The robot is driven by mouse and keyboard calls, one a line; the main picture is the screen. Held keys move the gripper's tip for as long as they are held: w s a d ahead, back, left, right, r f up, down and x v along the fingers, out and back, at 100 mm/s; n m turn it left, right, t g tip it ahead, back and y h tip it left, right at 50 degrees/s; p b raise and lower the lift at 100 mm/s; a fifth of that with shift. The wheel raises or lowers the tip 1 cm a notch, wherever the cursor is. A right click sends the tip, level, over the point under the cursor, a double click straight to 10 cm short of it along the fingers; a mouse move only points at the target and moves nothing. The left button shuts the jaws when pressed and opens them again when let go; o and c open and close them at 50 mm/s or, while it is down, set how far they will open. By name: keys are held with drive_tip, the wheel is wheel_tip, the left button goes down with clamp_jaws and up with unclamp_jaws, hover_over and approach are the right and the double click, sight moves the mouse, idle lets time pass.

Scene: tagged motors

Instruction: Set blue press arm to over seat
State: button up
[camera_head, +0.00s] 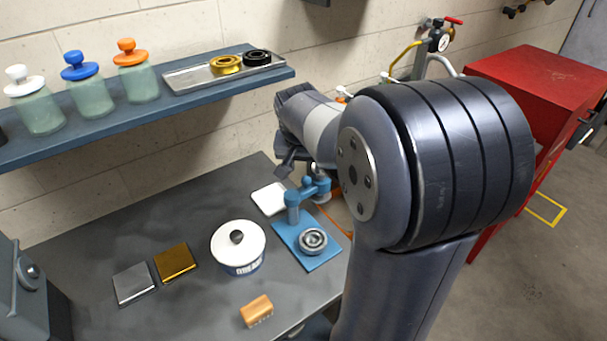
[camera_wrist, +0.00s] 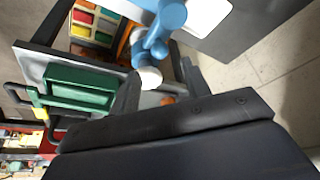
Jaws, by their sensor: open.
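The blue press stands on a blue base plate (camera_head: 291,246) at the right of the grey bench. Its blue press arm (camera_head: 308,189) reaches from the top of the post (camera_head: 293,211) toward the back right, off to the side of the seat. The seat, with a metal ring (camera_head: 313,240) on it, is on the front part of the plate. My gripper (camera_wrist: 158,82) is open. In the wrist view the blue press arm (camera_wrist: 160,32) runs down to a pale rounded end (camera_wrist: 150,78) between the fingers. I cannot tell whether they touch it. My arm partly hides the gripper in the head view.
A white lidded tub (camera_head: 238,262) stands left of the press, with an orange block (camera_head: 257,310) in front. A white pad (camera_head: 269,199) lies behind the press. A blue shelf (camera_head: 190,108) with jars is above. A red cabinet (camera_head: 540,75) stands at the right.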

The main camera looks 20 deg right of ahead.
sight(306, 178)
drive_tip(key=x, duration=0.6)
drive_tip(key=shift+w+f, duration=0.15)
drive_tip(key=shift+f, duration=0.15)
drive_tip(key=shift+c, duration=0.6)
clamp_jaws()
